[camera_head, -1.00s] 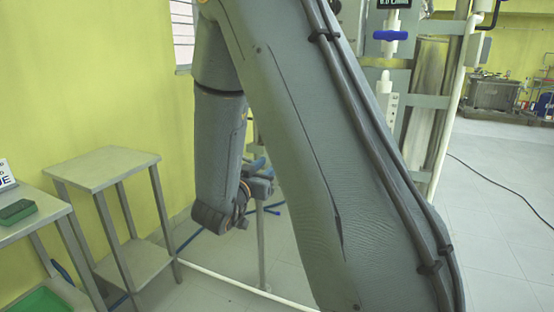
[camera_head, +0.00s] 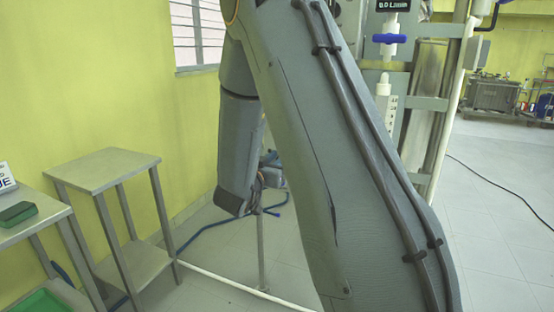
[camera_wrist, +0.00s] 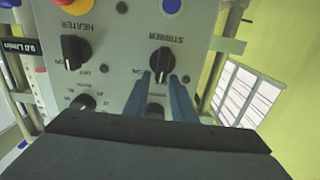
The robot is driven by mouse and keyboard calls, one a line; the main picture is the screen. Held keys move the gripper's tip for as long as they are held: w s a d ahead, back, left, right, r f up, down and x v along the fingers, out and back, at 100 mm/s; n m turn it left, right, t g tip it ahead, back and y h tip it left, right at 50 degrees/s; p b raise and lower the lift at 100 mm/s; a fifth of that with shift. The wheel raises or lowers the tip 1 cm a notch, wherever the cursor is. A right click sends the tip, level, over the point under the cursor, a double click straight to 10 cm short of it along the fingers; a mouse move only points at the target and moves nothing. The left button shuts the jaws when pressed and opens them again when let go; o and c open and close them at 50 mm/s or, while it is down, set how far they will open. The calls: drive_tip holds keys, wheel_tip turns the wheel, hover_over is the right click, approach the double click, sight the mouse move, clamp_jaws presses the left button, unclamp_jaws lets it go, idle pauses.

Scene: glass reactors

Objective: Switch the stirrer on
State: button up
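The stirrer knob (camera_wrist: 162,60) is a black rotary switch on a grey control panel (camera_wrist: 120,50), under upside-down STIRRER lettering in the wrist view. I cannot tell surely which setting it points at. My gripper (camera_wrist: 160,78) has two blue fingers, apart, reaching toward the panel with their tips around the lower edge of this knob in the picture. Whether they touch it cannot be told. Another black knob (camera_wrist: 155,109) shows between the fingers, partly hidden. In the head view my arm hides the panel and the gripper is not clearly seen.
The heater knob (camera_wrist: 75,51) is left of the stirrer knob, with a dark lower knob (camera_wrist: 82,103) below it. A metal side table (camera_head: 105,168) stands by the yellow wall.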

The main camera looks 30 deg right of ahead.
drive_tip(key=shift+f, duration=0.1)
clamp_jaws()
drive_tip(key=shift+s, duration=0.1)
